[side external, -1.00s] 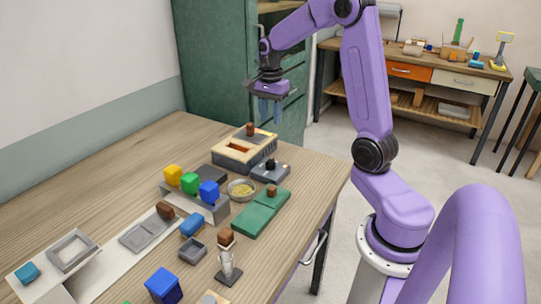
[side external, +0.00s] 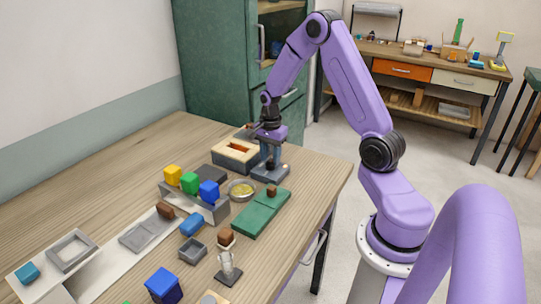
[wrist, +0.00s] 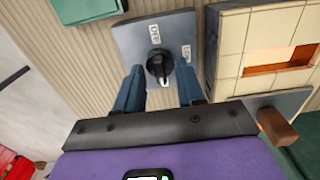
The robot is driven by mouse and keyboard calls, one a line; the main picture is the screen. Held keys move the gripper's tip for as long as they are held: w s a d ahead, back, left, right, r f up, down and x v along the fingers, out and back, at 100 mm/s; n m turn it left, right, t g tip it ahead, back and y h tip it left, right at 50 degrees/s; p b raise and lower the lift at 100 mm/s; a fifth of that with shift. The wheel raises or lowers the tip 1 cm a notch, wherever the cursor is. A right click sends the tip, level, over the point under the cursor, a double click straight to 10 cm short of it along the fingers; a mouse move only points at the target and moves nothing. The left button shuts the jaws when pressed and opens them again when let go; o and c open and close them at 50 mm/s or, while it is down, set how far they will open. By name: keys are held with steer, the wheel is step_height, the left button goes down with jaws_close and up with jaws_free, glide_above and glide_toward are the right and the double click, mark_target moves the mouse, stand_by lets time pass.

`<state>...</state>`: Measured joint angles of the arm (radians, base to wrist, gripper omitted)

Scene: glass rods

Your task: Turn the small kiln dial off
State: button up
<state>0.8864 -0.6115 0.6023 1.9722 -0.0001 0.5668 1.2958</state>
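The kiln dial is a black knob (wrist: 160,64) on a square grey-blue plate (wrist: 130,40). I cannot tell for sure which label the knob points to. In the side view the plate (side external: 259,172) sits on the table in front of the small kiln (side external: 228,156). My gripper (side external: 269,163) points down over the dial. Its blue fingers (wrist: 160,72) are open, one on each side of the knob, with gaps visible; contact is not seen.
The kiln, with a glowing orange slot (wrist: 280,58), stands right beside the dial in the wrist view. A green board (side external: 262,214) and a round dish (side external: 241,190) lie close by. Coloured blocks (side external: 189,183) stand on a grey stand to the left.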

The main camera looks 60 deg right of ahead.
steer(key=shift+c, duration=0.3)
jaws_close()
